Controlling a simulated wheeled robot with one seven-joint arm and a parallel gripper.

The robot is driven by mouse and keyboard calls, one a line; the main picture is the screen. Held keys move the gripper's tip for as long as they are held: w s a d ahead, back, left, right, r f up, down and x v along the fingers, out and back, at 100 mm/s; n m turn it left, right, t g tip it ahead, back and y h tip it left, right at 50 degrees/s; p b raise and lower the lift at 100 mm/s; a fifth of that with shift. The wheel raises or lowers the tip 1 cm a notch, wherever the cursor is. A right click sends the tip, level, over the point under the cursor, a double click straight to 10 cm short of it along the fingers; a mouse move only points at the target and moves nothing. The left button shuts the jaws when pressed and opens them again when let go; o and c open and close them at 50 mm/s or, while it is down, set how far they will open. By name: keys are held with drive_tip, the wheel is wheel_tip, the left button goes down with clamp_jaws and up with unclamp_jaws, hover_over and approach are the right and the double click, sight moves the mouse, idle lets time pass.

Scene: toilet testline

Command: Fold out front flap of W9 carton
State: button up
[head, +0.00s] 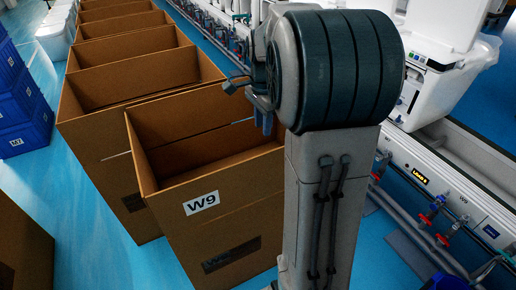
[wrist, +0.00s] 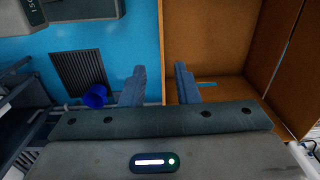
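The W9 carton (head: 215,215) is a brown, open-topped box at the front of a row, with a white W9 label on its near wall. Its inside is visible, and no flap stands out clearly from that near wall. My gripper (head: 262,112) is over the carton's right side, largely hidden by my arm in the head view. In the wrist view, the two blue-grey fingers of my gripper (wrist: 158,72) are apart. One is over the blue floor and the other over the brown carton (wrist: 215,45), with a carton edge between them. Contact cannot be told.
More open cartons (head: 130,65) stand in a row behind W9. Blue crates (head: 20,105) are stacked at the left. A conveyor line (head: 430,185) with pipes and white toilet units runs along the right. Blue floor (head: 90,215) is clear left of the carton.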

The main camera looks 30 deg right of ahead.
wheel_tip(320, 180, down, 14)
drive_tip(key=p, duration=0.1)
drive_tip(key=shift+w+d, duration=0.25)
drive_tip(key=shift+w, duration=0.05)
